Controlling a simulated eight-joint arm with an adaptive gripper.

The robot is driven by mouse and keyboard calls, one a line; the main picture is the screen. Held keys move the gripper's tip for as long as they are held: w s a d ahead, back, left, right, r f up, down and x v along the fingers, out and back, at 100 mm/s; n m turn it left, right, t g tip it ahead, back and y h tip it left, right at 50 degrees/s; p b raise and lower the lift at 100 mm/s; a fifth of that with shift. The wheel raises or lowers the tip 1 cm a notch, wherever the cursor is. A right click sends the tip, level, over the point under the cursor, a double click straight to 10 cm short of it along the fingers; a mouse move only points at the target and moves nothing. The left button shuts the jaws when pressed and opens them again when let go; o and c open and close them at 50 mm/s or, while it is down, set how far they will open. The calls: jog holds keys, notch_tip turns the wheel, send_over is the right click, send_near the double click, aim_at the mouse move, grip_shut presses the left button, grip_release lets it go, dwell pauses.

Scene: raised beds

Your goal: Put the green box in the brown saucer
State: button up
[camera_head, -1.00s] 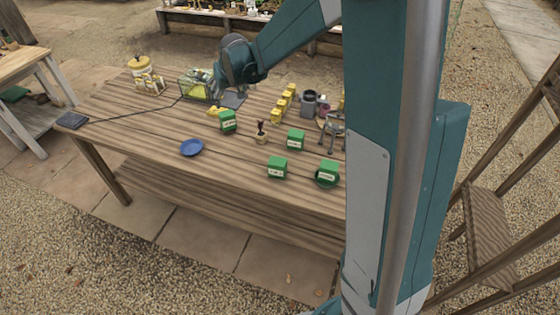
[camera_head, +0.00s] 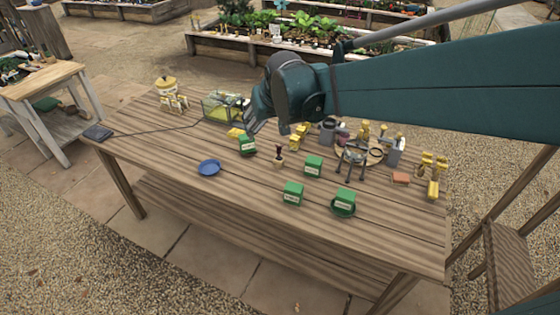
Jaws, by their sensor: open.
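Several green boxes with pale labels are on the wooden table: a back-left one (camera_head: 247,146), a middle one (camera_head: 313,167), a front one (camera_head: 292,194) and a front-right one (camera_head: 344,198), which sits in a dark green saucer (camera_head: 343,211). I see no clear brown saucer; a round brown board or dish (camera_head: 374,157) at right carries things. My gripper (camera_head: 251,126) is open, pointing down just above and behind the back-left green box; its fingertips are small and partly hidden by my wrist.
A wire basket (camera_head: 222,107), yellow blocks (camera_head: 298,137), a grey metal stand (camera_head: 352,160) and an orange block (camera_head: 401,178) are on the table. The front left is clear.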

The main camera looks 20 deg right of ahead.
jog(key=s+f, duration=0.2)
jog(key=s, duration=2.4)
jog(key=shift+t, duration=0.3)
jog(key=shift+f, duration=0.15)
